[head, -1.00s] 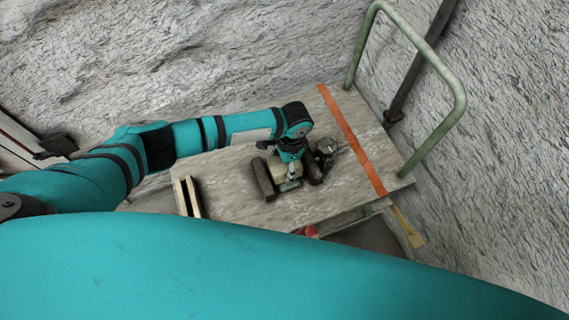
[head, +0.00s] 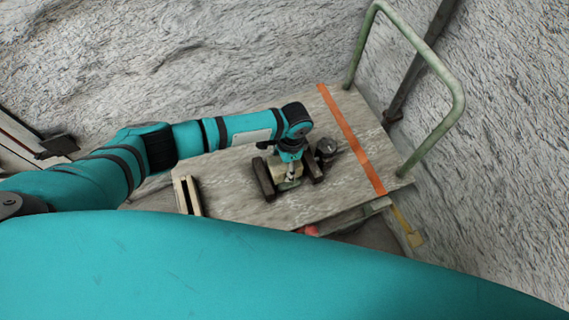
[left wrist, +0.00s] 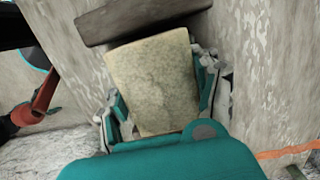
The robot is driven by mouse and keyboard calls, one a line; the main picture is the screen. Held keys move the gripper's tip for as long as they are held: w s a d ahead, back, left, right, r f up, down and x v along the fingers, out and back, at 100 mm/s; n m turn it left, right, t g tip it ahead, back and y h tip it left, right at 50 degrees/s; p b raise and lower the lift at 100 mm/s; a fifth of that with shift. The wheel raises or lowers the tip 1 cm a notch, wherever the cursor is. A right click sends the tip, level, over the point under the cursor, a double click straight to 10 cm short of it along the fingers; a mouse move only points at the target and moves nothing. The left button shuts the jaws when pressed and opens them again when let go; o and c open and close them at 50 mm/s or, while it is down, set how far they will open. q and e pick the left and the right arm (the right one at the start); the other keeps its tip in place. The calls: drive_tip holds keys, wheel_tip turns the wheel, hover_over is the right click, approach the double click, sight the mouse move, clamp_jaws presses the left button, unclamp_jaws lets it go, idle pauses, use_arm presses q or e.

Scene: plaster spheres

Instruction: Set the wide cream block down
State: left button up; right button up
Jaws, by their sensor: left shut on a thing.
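The wide cream block (left wrist: 152,82) fills the middle of the left wrist view, its pale mottled face toward the camera. My left gripper (head: 290,178) is shut on it, with one finger on each side of the block in the left wrist view (left wrist: 160,98). In the head view the cream block (head: 283,170) is partly hidden by the gripper, low over the trolley's board (head: 235,190), between two dark brown bars. I cannot tell whether its underside touches the board. My right gripper is not in view.
A dark brown bar (head: 263,179) lies left of the block and another (head: 312,167) lies right. A dark round object (head: 326,148) stands close behind the right bar. A pale wooden piece (head: 187,195) is at the board's left end. An orange strip (head: 352,140) crosses the right part, near the green handle (head: 459,90).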

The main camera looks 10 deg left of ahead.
use_arm(q)
drive_tip(key=shift+f+b, duration=0.35)
drive_tip(key=shift+f, duration=0.2)
drive_tip(key=o, duration=1.7)
drive_tip(key=shift+c, duration=0.2)
drive_tip(key=shift+o, duration=0.8)
drive_tip(key=shift+f, duration=0.15)
drive_tip(key=shift+r, duration=0.2)
drive_tip(key=shift+r+p, duration=1.85)
drive_tip(key=shift+p, duration=0.35)
